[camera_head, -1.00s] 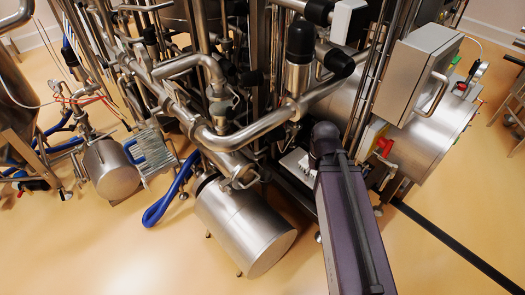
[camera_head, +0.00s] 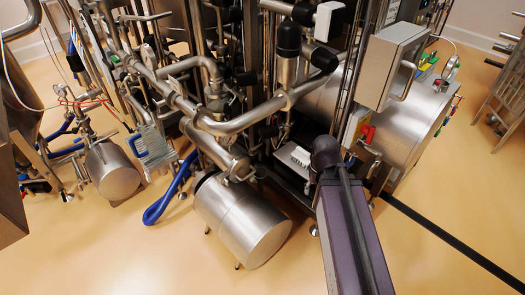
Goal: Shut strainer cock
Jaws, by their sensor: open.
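I cannot tell for sure which fitting is the strainer cock. A thick steel pipe body (camera_head: 222,152) slants down to the right in the middle of the view, with a small metal lever or clamp (camera_head: 242,174) at its lower end. A red handle (camera_head: 367,133) on a yellow plate sits on the machine to the right. My arm, a purple-grey link with a dark joint at its top, reaches up from the bottom edge towards the pipework. My gripper does not show.
A steel motor drum (camera_head: 240,222) stands below the pipes, beside a blue hose (camera_head: 170,192). A grey control box (camera_head: 391,62) and a large steel cylinder (camera_head: 418,118) stand at right. A black strip (camera_head: 450,240) crosses the floor. The front floor is clear.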

